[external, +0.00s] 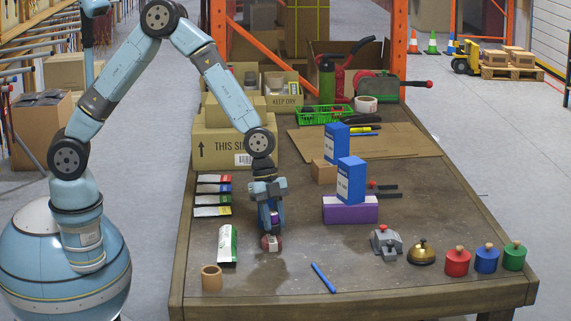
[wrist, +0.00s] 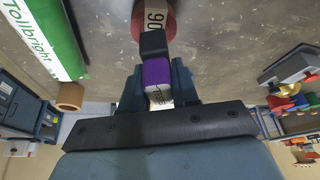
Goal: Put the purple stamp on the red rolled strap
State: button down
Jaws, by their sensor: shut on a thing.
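The purple stamp (wrist: 157,72) is between the fingers of my gripper (wrist: 157,88) in the wrist view, with a black end toward the strap and a white marked end toward my palm. In the external view my gripper (external: 270,221) points down with the stamp (external: 275,217) partly hidden between its fingers. The red rolled strap (external: 271,243) lies on the table directly below, with a pale label. In the wrist view the strap (wrist: 170,21) shows a label reading "90", and the stamp's black end overlaps its edge. I cannot tell whether they touch.
A green-and-white packet (external: 228,246) lies left of the strap, with a tape ring (external: 212,277) in front. A blue pen (external: 323,278) lies front right. A blue box (external: 351,181) stands on a purple box (external: 350,210). A grey device (external: 386,242) and bell (external: 422,252) are farther right.

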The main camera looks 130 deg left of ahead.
jog(key=shift+f, duration=1.05)
jog(key=shift+f, duration=0.1)
jog(key=c, duration=0.8)
grip_release()
jog(key=shift+c, duration=0.2)
jog(key=v, duration=1.2)
jog(key=shift+s, duration=0.1)
